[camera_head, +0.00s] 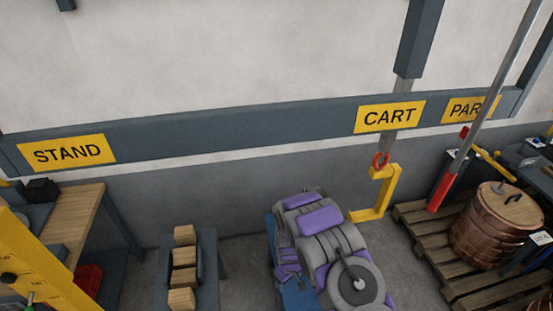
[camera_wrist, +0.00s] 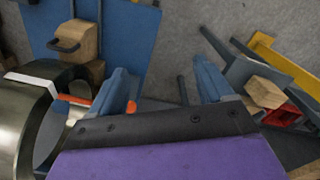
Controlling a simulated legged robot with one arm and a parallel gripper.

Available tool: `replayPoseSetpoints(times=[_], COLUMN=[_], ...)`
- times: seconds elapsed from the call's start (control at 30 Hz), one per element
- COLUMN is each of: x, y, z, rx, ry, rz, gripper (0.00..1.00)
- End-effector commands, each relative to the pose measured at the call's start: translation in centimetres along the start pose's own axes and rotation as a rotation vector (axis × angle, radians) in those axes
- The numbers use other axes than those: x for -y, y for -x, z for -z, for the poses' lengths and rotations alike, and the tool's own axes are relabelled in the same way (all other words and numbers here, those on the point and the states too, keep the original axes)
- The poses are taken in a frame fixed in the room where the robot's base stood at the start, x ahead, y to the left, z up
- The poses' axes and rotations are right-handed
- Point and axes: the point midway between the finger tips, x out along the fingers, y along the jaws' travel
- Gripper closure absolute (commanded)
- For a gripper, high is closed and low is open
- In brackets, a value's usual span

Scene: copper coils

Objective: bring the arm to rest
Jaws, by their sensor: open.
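My arm, purple and grey, is folded at the bottom middle of the head view, and its end is not clear there. In the wrist view my gripper (camera_wrist: 165,82) shows its two blue fingers spread apart beyond the black and purple wrist edge. Nothing shows held between them; grey floor and wall are visible in the gap.
In the wrist view a shiny metal cylinder (camera_wrist: 22,115) stands close left, and a blue panel (camera_wrist: 120,40) with wooden blocks behind. The head view shows a wooden block stand (camera_head: 207,265), yellow hook (camera_head: 385,195), copper coils (camera_head: 475,235) on a pallet (camera_head: 440,258), and a wooden-topped bench (camera_head: 75,215).

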Motion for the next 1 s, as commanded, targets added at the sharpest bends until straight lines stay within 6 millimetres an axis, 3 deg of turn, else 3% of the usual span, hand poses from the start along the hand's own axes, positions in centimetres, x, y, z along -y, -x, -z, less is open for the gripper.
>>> replayPoseSetpoints(times=[0.47, 0.7, 1.0], x=[-2.5, -3.6, -2.9], y=[6.3, 12.6, 19.9], z=[-1.2, -3.6, -8.2], rx=[0.021, 0.042, 0.065], ry=[-0.092, -0.189, -0.318], rz=[-0.019, -0.026, -0.018], gripper=[0.20, 0.20, 0.20])
